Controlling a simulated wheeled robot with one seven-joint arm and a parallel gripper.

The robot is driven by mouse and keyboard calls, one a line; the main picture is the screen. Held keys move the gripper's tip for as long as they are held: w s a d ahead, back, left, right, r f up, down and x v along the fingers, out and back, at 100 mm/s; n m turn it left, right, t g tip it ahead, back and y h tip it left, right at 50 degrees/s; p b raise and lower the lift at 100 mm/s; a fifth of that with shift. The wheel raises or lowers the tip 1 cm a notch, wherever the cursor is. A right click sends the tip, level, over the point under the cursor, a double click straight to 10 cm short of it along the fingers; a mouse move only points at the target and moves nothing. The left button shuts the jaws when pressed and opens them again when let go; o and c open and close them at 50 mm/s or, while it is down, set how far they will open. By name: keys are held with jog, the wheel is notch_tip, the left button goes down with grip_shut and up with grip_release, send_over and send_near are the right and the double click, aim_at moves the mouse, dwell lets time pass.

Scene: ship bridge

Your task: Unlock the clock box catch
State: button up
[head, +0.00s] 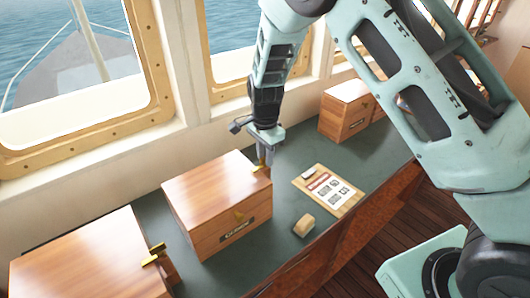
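A wooden box (216,200) with a dark label plate stands on the dark green counter in the middle of the head view. The label is too small to read, so I cannot tell for sure that this is the clock box. My gripper (262,162) points down at the box's right back corner, beside a small brass fitting. I cannot tell whether it touches the fitting. The fingers are small and partly hidden, so their opening is unclear.
A larger wooden box (85,258) with a brass fitting (154,254) stands at the lower left. Another wooden box (345,112) stands further back. A clipboard (328,190) and a small tan block (304,226) lie right of the middle box. Windows line the wall behind.

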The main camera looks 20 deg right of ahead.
grip_shut()
jog(key=shift+n, duration=0.3)
jog(key=n+b, duration=0.2)
jog(key=n, duration=0.1)
jog(key=shift+n, duration=0.3)
jog(key=n+b, duration=0.2)
jog(key=n, duration=0.1)
jog(key=shift+n, duration=0.3)
jog(key=n+b, duration=0.2)
jog(key=n, duration=0.8)
jog(key=shift+r+b, duration=0.1)
jog(key=shift+b, duration=0.3)
